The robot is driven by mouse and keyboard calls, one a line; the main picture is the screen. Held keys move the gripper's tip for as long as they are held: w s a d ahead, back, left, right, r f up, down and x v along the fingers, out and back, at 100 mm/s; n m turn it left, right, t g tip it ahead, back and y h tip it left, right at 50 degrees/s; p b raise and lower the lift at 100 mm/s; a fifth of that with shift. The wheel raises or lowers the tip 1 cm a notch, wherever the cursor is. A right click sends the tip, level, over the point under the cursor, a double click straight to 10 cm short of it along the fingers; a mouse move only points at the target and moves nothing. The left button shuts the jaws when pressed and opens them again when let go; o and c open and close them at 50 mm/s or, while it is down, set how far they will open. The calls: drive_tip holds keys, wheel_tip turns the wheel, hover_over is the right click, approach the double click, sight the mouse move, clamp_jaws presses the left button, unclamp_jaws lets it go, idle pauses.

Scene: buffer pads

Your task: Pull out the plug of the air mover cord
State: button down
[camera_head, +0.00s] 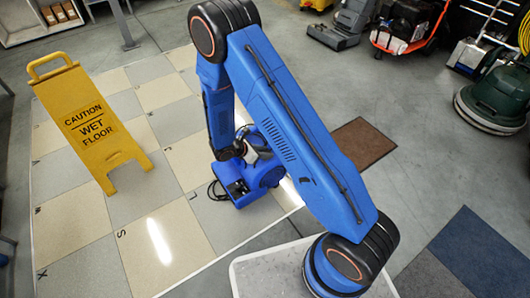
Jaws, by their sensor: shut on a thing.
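The blue air mover (234,187) appears to stand on the tiled floor mat near the middle of the view, its dark opening facing front left. Part of a black cord (214,191) lies looped on the floor at its left side. My blue arm reaches over from the lower right and bends down to it. My gripper (241,150) is small and dark, just above the air mover, partly hidden by my arm. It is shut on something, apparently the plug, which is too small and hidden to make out. Whether the plug is seated or out cannot be seen.
A yellow wet floor sign (88,122) stands on the tiled mat (150,225) to the left. A brown mat (362,143) and a blue mat (481,251) lie to the right. Green floor machine (497,98) stands far right. Tiles between sign and air mover are clear.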

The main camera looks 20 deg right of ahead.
drive_tip(key=c, duration=1.3)
unclamp_jaws()
drive_tip(key=v, duration=1.7)
drive_tip(key=shift+s+r, duration=0.1)
drive_tip(key=shift+r, duration=0.05)
